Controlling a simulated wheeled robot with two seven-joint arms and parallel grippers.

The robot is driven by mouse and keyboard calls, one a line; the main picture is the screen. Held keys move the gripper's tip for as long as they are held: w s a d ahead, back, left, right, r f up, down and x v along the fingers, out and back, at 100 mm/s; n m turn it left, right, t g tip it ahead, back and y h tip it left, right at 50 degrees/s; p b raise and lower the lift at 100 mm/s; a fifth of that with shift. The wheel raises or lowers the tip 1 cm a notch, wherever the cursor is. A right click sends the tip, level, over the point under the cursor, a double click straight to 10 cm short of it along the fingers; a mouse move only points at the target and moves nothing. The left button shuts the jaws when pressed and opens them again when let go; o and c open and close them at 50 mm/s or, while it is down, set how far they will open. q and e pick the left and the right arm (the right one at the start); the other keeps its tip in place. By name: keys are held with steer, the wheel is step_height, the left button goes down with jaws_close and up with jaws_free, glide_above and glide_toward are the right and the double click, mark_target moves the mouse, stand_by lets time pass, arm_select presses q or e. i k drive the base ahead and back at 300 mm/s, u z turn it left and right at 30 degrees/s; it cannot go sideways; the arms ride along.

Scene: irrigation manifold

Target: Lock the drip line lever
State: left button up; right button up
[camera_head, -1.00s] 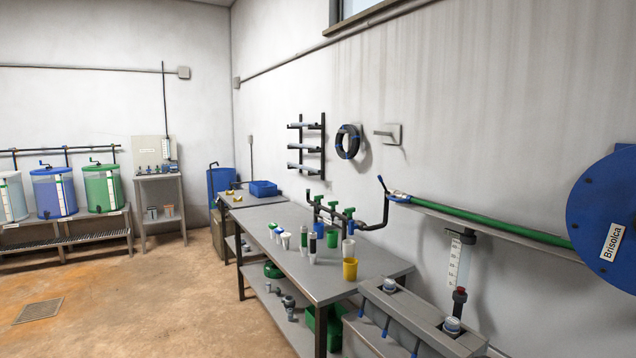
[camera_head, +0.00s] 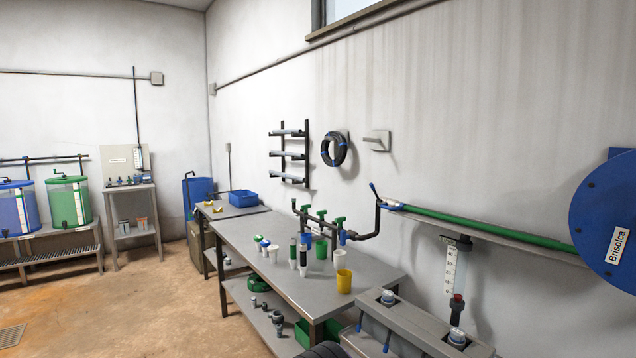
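A green pipe (camera_head: 470,225) runs along a grey wall shelf at the right. At its left end is a white and blue fitting (camera_head: 392,205) with a small blue-tipped lever (camera_head: 374,189) standing up at a tilt. Left of it, a black manifold pipe (camera_head: 365,236) with several green valve handles (camera_head: 321,214) and one blue handle (camera_head: 342,237) stands at the back of the workbench. No label shows which is the drip line lever, and I cannot tell whether any is locked. Neither of my grippers is in view.
A steel workbench (camera_head: 365,277) carries bottles and cups, including a yellow cup (camera_head: 344,281). The floor (camera_head: 150,300) at left is clear.

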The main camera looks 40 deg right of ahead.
mark_target(372, 186)
steer(key=u, duration=0.05)
steer(key=i, duration=1.1)
steer(key=z, duration=0.8)
steer(key=i, duration=0.75)
steer(key=z, duration=0.85)
